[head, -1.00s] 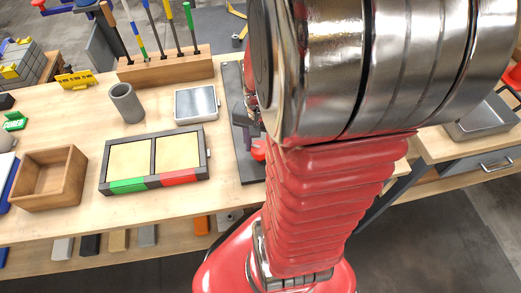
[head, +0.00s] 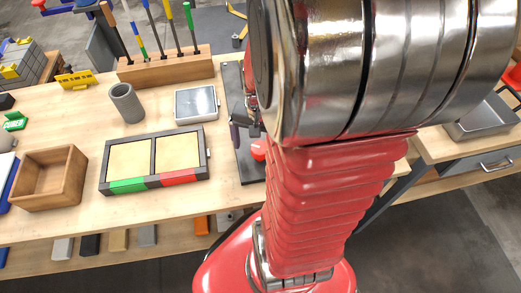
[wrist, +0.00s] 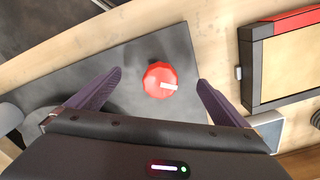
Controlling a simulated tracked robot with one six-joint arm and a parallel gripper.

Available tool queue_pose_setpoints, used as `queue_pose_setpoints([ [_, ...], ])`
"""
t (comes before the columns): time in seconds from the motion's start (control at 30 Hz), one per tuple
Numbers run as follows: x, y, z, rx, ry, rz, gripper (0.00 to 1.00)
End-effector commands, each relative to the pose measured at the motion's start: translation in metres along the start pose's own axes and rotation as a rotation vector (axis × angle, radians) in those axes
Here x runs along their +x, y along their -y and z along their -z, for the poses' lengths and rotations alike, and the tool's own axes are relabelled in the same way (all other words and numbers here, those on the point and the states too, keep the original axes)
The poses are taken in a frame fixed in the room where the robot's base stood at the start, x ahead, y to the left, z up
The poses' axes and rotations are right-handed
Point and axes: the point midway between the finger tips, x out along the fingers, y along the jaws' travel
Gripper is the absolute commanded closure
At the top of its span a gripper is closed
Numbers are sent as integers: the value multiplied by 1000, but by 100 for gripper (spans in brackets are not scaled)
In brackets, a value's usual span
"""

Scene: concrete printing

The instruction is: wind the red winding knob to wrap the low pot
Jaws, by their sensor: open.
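The red winding knob (wrist: 160,80) sits on a dark grey plate (wrist: 125,75) in the wrist view, with a white mark pointing right. In the head view the knob (head: 259,149) shows beside my arm. My gripper (wrist: 160,76) is open, with one dark finger on each side of the knob and a gap to each. In the head view only part of the gripper (head: 240,124) shows by the plate; my arm hides the rest. I cannot make out the low pot for certain; a grey rounded thing (wrist: 9,117) is cut off at the wrist view's left edge.
A two-panel tray (head: 155,183) with green and red front strips lies left of the plate. A grey cup (head: 126,103), a silver-topped box (head: 196,104), a wooden box (head: 44,180) and a tool rack (head: 165,68) stand on the table. Bare wood lies between tray and plate.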

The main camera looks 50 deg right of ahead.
Motion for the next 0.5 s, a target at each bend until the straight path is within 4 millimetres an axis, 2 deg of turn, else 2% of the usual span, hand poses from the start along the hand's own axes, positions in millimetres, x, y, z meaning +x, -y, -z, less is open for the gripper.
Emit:
queue_pose_setpoints([
  [0.27,-1,0,0,0,-1,1,0],
  [0.5,-15,0,1,0,-2,1,0],
])
